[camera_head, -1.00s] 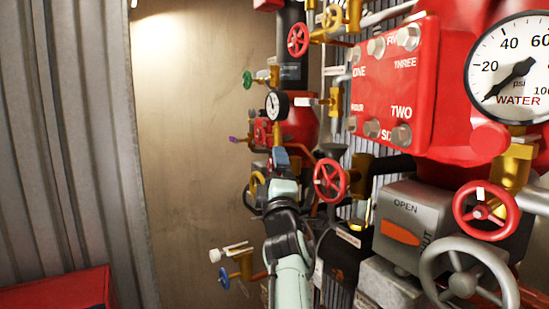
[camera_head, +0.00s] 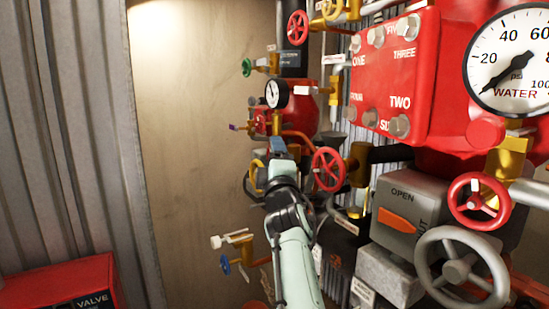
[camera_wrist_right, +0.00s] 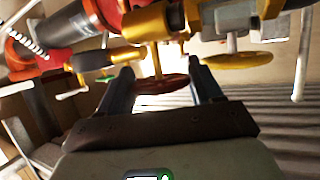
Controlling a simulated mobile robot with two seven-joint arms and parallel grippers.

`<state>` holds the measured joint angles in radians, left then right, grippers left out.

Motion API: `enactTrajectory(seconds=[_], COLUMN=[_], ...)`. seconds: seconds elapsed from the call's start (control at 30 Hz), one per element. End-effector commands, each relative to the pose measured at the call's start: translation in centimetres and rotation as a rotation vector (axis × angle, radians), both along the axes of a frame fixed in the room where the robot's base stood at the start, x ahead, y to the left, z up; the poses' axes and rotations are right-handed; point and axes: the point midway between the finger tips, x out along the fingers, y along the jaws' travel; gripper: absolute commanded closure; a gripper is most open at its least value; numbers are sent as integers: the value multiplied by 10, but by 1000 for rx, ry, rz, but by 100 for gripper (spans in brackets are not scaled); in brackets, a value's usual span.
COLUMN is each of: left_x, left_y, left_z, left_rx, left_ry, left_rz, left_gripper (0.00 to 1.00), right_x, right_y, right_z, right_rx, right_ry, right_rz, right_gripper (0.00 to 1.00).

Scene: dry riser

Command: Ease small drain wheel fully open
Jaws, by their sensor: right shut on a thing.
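My right arm rises from the bottom middle of the head view, and its gripper (camera_head: 279,148) is among the small pipes left of the red-wheeled valve. In the right wrist view the gripper (camera_wrist_right: 163,84) has one finger on each side of a small brownish-orange wheel (camera_wrist_right: 160,86) on a brass stem, shut on its rim. The head view does not show this wheel clearly; the gripper hides that spot. A yellow wheel (camera_head: 256,178) is just left of the gripper in the head view. My left gripper is not in view.
A red wheel (camera_head: 328,169) is close right of my gripper. A pressure gauge (camera_head: 275,94) is just above it. A blue wheel (camera_head: 225,265) sits lower left. A large grey wheel (camera_head: 459,270) and grey OPEN box (camera_head: 402,205) are at right.

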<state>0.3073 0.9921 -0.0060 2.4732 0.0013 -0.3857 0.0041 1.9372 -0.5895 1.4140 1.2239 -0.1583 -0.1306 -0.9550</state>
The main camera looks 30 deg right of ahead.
Motion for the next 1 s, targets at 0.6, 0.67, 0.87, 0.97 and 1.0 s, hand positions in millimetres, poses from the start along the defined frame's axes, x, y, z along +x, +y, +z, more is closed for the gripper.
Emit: enactTrajectory(seconds=[0.6,0.67,0.87,0.97,1.0], left_x=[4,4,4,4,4], left_y=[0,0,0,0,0], left_z=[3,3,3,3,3], left_rx=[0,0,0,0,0], left_ry=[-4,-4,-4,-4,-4], left_rz=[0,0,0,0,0], left_gripper=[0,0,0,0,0], right_x=[-1,-1,-1,-1,-1], right_y=[-2,-1,0,0,0], right_z=[4,4,4,4,4], right_rx=[-28,-30,-32,-33,-33], right_ry=[380,392,399,398,398], right_rz=[-7,-3,-1,-1,-1], right_gripper=[66,66,66,66,32])
